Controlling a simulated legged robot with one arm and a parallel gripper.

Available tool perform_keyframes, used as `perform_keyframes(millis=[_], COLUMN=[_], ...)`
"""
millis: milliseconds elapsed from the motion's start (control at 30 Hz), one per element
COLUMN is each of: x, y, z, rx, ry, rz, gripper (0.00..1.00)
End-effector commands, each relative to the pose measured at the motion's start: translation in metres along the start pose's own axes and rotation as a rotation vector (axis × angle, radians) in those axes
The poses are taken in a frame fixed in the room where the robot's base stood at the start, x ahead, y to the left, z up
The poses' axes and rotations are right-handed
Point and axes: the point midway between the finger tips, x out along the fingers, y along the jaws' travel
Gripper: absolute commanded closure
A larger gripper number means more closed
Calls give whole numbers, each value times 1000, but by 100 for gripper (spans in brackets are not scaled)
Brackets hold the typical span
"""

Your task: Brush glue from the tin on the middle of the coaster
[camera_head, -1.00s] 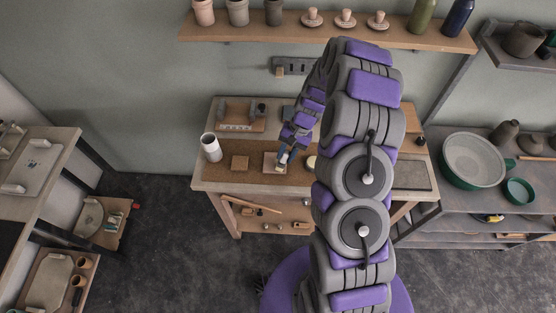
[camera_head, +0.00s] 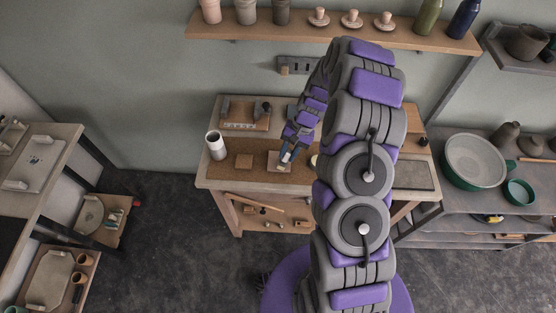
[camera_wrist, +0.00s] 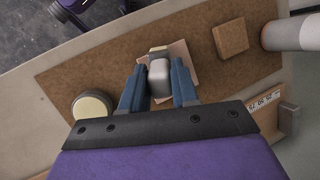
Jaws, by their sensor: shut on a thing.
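My gripper (camera_wrist: 159,88) is shut on the brush (camera_wrist: 159,76), whose pale grey body shows between the two blue fingers in the wrist view. The brush's far end lies over the light tan square coaster (camera_wrist: 182,62); I cannot tell whether it touches. In the head view my gripper (camera_head: 289,156) is over the coaster (camera_head: 273,162), covering part of it. The tin (camera_wrist: 93,107), round with a cream top, stands left of my gripper in the wrist view. In the head view the tin (camera_head: 314,161) is mostly hidden behind my arm.
A brown mat (camera_wrist: 62,72) lies under the work. A brown square block (camera_head: 244,161) and a white cylinder (camera_head: 215,146) stand left of the coaster. A wooden tray (camera_head: 246,125) sits at the back of the bench. A shelf (camera_head: 300,31) hangs on the wall above.

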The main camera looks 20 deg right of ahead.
Motion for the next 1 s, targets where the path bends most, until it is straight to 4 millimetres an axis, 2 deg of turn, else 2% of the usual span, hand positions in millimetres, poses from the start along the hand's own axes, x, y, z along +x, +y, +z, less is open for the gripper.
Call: perform_keyframes(millis=[267, 600, 1000], x=[-2, 8, 7], y=[3, -11, -10], z=[-2, 5, 4], rx=[1, 1, 1], ry=[-1, 0, -2], rz=[-4, 0, -2], gripper=[100, 100, 100])
